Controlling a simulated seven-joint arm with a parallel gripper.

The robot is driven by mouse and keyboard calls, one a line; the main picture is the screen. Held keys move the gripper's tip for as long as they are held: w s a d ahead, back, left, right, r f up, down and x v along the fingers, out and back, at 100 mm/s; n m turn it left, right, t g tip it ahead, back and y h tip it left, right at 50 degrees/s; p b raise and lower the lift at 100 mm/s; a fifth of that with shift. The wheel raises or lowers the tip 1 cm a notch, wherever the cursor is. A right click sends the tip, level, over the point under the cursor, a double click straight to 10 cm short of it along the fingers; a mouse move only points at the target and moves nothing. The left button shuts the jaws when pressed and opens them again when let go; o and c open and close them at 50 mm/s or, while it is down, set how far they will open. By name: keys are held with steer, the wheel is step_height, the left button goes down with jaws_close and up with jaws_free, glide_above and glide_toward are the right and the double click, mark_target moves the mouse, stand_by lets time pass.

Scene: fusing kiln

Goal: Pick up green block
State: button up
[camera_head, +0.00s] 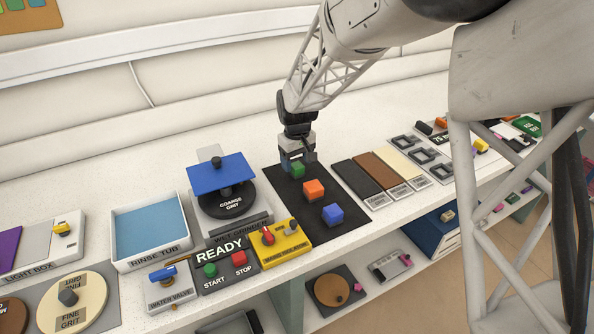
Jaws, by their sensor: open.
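A green block (298,171) sits on the black mat (286,188), at the back of a row with an orange block (314,190) and a blue block (333,214). My gripper (297,162) points down directly over the green block, its fingers at the block's upper part. The fingers are open. The gripper hides the top of the green block, and I cannot tell whether a finger touches it.
The coarse grit wheel (229,199) with a blue plate (222,174) stands left of the mat. Dark, brown and cream strips (378,172) lie to the right. A yellow panel (281,242) with a red lever is in front.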

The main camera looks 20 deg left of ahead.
mark_target(297, 165)
steer(key=shift+f, duration=1.45)
steer(key=c, duration=1.1)
steer(key=shift+o, duration=0.2)
steer(key=shift+r, duration=0.15)
steer(key=shift+r, duration=4.85)
